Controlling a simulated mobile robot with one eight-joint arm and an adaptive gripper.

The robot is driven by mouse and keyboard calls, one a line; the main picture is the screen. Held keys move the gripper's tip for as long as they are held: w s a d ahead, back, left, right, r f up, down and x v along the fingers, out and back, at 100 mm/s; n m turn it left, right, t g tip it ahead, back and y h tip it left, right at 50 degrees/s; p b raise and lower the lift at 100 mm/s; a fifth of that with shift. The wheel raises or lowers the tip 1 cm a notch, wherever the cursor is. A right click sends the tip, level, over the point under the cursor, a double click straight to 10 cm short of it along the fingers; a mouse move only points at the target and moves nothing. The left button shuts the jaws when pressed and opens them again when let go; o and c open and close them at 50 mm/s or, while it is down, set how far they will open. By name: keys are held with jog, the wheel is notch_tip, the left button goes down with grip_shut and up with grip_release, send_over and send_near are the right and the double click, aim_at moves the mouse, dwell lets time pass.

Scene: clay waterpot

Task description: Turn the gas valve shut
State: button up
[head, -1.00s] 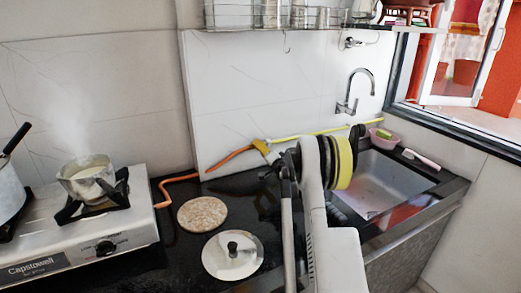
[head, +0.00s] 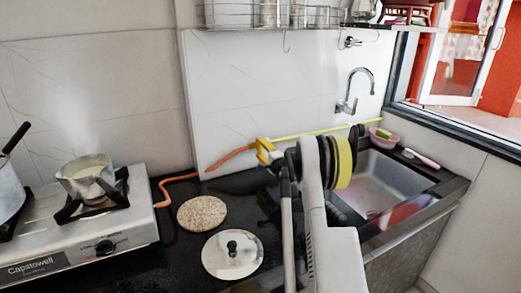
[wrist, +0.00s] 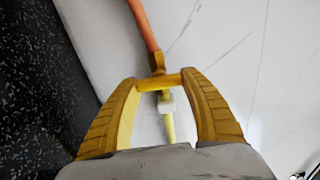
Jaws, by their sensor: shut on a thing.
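The gas valve (wrist: 157,70) is a small yellow-brass fitting between an orange hose (wrist: 143,25) and a yellow pipe (wrist: 170,128). Its short yellow handle (wrist: 174,80) lies across the line of hose and pipe in the wrist view. My gripper (wrist: 160,82) has its two yellow ribbed fingers on either side of the handle, with their tips at its ends, and is shut on it. In the head view, my gripper (head: 266,150) is at the wall behind the counter. My arm and fingers hide most of the valve there.
A steaming pot (head: 86,176) sits on the gas stove (head: 120,225) at left. A round board (head: 202,213) and a steel lid (head: 232,254) lie on the black counter in front of the valve. The sink (head: 385,185), with a tap (head: 352,95) above, is at right.

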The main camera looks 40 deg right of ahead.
dwell(0.3)
jog(key=o, duration=1.2)
jog(key=v, duration=1.2)
